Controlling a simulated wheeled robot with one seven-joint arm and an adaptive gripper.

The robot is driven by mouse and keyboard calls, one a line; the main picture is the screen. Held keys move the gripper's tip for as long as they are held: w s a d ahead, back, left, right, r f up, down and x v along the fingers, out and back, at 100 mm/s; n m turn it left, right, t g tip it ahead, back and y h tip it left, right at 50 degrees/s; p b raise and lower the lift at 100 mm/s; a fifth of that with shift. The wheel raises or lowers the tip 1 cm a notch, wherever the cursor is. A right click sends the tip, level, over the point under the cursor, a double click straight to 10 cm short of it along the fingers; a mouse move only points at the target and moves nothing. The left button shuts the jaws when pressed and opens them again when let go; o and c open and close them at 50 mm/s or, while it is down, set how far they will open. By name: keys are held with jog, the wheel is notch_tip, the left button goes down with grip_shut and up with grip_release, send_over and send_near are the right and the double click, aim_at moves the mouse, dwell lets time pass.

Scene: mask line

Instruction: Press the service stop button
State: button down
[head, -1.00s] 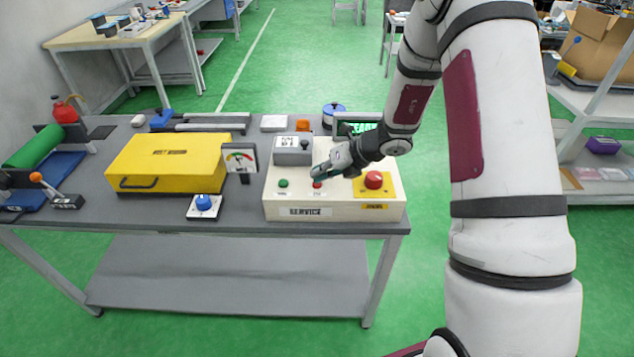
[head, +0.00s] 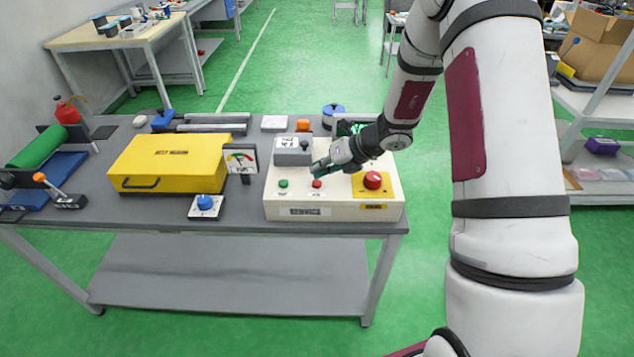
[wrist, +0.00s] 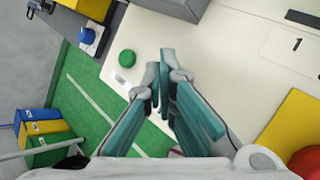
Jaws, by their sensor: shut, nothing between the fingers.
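The cream service box (head: 335,212) stands at the right end of the grey table, with a "SERVICE" label on its front. On its top are a green button (head: 283,184), a small red button (head: 317,184), and a large red mushroom button (head: 372,180) on a yellow plate. My gripper (head: 319,168) is shut and empty, its tips just behind and above the small red button in the head view. In the wrist view my gripper (wrist: 167,54) points at the box top beside the green button (wrist: 127,57); the small red button is not visible there.
A gauge (head: 240,158), a blue knob (head: 205,202) and a yellow case (head: 170,163) stand to the left. The box top's front strip is clear.

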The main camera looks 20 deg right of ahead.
aim_at(319, 181)
jog(key=shift+r, duration=0.1)
jog(key=shift+r+p, duration=1.25)
jog(key=shift+r, duration=1.2)
